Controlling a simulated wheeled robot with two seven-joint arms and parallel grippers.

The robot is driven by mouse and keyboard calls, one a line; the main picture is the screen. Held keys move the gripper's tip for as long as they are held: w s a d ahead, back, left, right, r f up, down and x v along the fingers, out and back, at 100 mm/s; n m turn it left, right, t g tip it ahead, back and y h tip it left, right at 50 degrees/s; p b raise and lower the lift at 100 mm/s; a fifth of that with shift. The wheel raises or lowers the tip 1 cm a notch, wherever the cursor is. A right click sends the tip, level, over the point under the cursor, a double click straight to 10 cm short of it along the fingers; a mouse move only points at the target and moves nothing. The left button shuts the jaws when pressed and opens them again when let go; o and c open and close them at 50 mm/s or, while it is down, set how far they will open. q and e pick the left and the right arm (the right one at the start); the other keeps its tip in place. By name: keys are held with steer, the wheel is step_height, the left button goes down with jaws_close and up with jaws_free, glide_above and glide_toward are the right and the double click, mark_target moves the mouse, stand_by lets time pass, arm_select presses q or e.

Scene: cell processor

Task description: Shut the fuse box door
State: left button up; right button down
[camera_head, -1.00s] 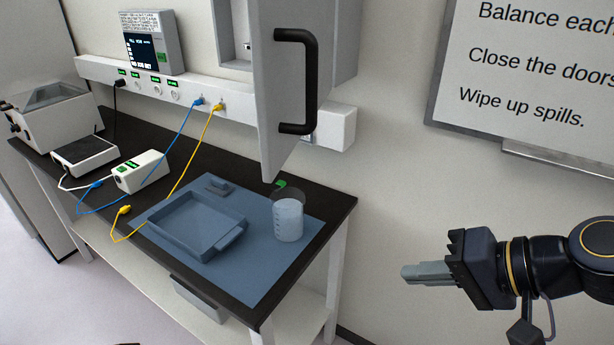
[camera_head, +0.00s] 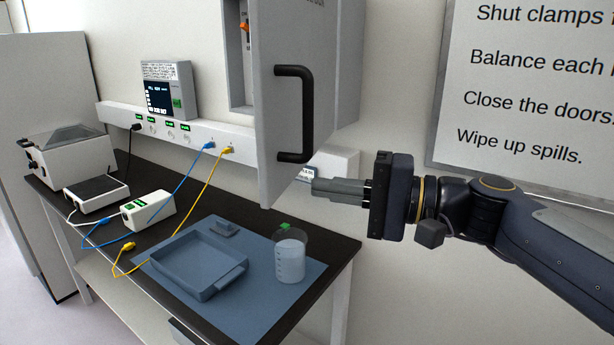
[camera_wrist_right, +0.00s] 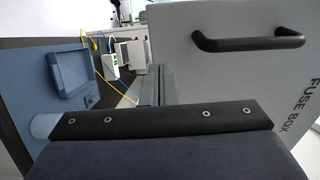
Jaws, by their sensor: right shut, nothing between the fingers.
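The grey fuse box door (camera_head: 275,150) stands swung open, sticking out from the wall above the table, with a black bar handle (camera_head: 308,115) on its face. Part of the fuse box (camera_head: 237,60) shows behind it on the left, with an orange switch inside. In the right wrist view the door (camera_wrist_right: 240,75), lettered FUSE BOX, fills the right side with its handle (camera_wrist_right: 248,43) at the top. My right gripper (camera_head: 316,186) is shut and empty, just right of the door's lower part; whether it touches the door I cannot tell. My left gripper is not in view.
A black table (camera_head: 335,250) stands below with a blue mat (camera_head: 245,308), a blue tray (camera_head: 195,268) and a beaker (camera_head: 290,258). A wall rail (camera_head: 185,127) holds plugged blue and yellow cables. A sign (camera_head: 530,90) hangs at the right.

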mark_target(286, 183)
steer(key=shift+p+x, duration=0.45)
steer(key=shift+x, duration=1.4)
